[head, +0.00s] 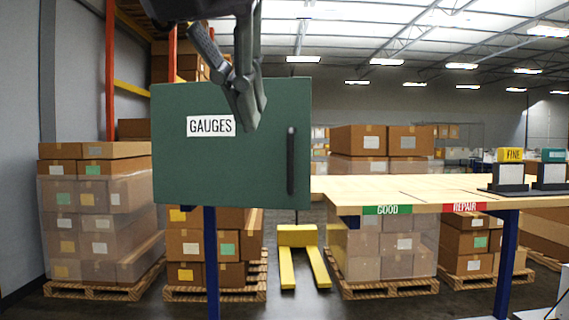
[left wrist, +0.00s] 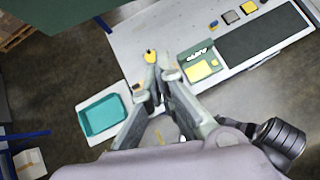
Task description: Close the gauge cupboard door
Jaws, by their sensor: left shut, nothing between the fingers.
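The green gauge cupboard door (head: 215,165) faces me in the head view, with a white GAUGES label and a dark upright handle (head: 291,160) near its right edge. Its right edge looks slightly taller than its left. No cupboard inside shows, and I cannot tell how far the door stands from its frame. My left gripper (head: 248,122) hangs from above, shut and empty, in front of the upper door between label and handle. I cannot tell if it touches. In the left wrist view the shut fingers (left wrist: 154,78) point over the bench; a green panel (left wrist: 75,12) shows top left. My right gripper is not in view.
A wooden bench (head: 400,185) with GOOD and REPAIR labels extends right of the door. FINE and teal-topped blocks (head: 510,170) stand at its right end. In the left wrist view a teal tray (left wrist: 102,117) lies left of the fingers. Boxes and a yellow pallet jack (head: 298,236) stand behind.

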